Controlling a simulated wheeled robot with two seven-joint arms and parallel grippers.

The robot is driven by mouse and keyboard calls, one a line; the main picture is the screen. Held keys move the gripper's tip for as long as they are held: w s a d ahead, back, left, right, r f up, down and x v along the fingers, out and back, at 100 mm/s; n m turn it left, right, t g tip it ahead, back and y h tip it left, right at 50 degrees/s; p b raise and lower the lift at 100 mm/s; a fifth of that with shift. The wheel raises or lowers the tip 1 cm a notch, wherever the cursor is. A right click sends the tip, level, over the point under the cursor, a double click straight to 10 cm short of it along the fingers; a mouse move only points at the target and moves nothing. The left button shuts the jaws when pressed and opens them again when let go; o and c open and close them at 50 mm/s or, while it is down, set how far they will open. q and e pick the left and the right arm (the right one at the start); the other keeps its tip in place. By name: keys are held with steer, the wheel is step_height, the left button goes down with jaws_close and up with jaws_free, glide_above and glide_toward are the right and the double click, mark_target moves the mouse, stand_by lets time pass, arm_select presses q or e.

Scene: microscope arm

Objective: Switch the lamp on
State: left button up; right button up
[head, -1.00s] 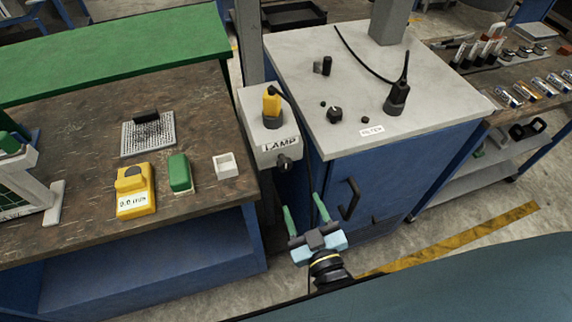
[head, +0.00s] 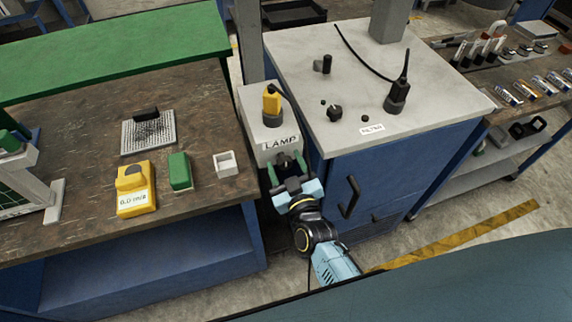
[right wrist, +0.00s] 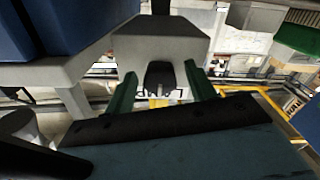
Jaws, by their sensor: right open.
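The lamp box (head: 266,132) is a light grey housing between the bench and the filter cabinet, with a LAMP label (head: 281,143) on it. A dark knob (head: 285,158) sticks out of its front below the label. My right gripper (head: 286,168) is at the front of this box, its green fingers open on either side of the knob. In the right wrist view the dark knob (right wrist: 160,76) shows between the two spread fingers (right wrist: 160,88), with gaps on both sides. My left gripper is not in view.
A yellow-and-black plug (head: 271,103) stands on top of the lamp box. The blue filter cabinet (head: 400,185) with a black handle (head: 349,197) is close on the right. The wooden bench (head: 80,185) is on the left, carrying a yellow meter (head: 135,200).

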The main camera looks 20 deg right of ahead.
steer(key=shift+c, duration=0.2)
steer(key=c, duration=0.9)
steer(key=shift+m, duration=0.3)
steer(key=m+p, duration=0.1)
steer(key=m, duration=0.2)
steer(key=shift+m, duration=0.3)
steer(key=m, duration=0.4)
steer(key=shift+m, duration=0.3)
steer(key=m, duration=0.4)
steer(key=shift+m, duration=0.3)
steer(key=shift+m+b, duration=0.4)
steer(key=shift+m, duration=1.8)
